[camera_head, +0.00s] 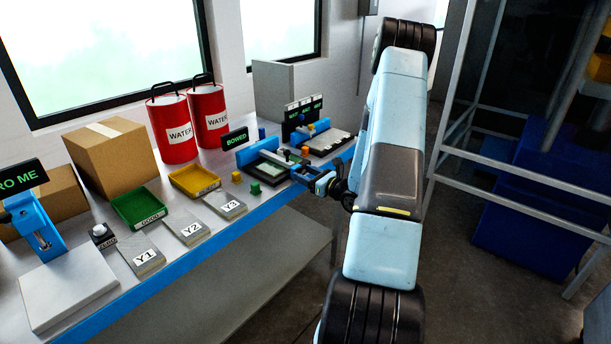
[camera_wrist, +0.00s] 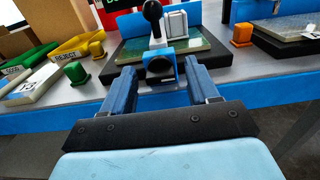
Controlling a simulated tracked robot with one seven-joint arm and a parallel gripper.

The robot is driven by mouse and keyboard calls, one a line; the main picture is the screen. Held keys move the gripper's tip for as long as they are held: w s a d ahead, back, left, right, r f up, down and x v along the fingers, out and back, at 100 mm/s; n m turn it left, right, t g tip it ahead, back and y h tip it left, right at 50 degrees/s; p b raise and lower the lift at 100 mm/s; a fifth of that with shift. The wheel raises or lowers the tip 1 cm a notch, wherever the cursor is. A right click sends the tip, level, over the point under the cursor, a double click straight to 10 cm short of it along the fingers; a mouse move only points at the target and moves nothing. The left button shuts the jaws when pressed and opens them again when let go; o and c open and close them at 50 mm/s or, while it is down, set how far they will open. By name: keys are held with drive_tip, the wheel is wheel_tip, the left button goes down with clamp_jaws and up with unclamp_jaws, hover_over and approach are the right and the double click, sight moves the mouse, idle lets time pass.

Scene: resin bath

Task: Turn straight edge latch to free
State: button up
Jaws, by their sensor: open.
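My gripper (camera_wrist: 160,68) is open, with its two blue fingers spread either side of a small blue block with a round black face (camera_wrist: 160,66). I cannot tell whether the fingers touch it. Above the block, a latch-like lever with a black knob (camera_wrist: 152,12) stands roughly upright on a pale stem, beside a grey-white block (camera_wrist: 175,24). They sit over a greenish plate (camera_wrist: 205,52) on the fixture. In the head view my gripper (camera_head: 322,184) is at the bench's front edge by the fixture under the BOWED sign (camera_head: 235,138); the latch is too small to make out there.
Green (camera_head: 140,206) and yellow (camera_head: 195,180) trays and plates marked Y1, Y2 (camera_head: 186,228) and Y3 lie left of the fixture. A green knobbed block (camera_wrist: 76,72) and an orange one (camera_wrist: 242,34) flank it. Red WATER cans (camera_head: 172,130) stand behind.

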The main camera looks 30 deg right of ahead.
drive_tip(key=shift+a, duration=0.1)
drive_tip(key=c, duration=1)
drive_tip(key=shift+c, duration=0.2)
drive_tip(key=shift+n, duration=0.3)
drive_tip(key=n, duration=0.9)
drive_tip(key=shift+a+f, duration=0.1)
drive_tip(key=shift+s+a+f+n, duration=0.1)
drive_tip(key=shift+n, duration=1.95)
drive_tip(key=shift+f+n, duration=0.1)
drive_tip(key=shift+n, duration=1.95)
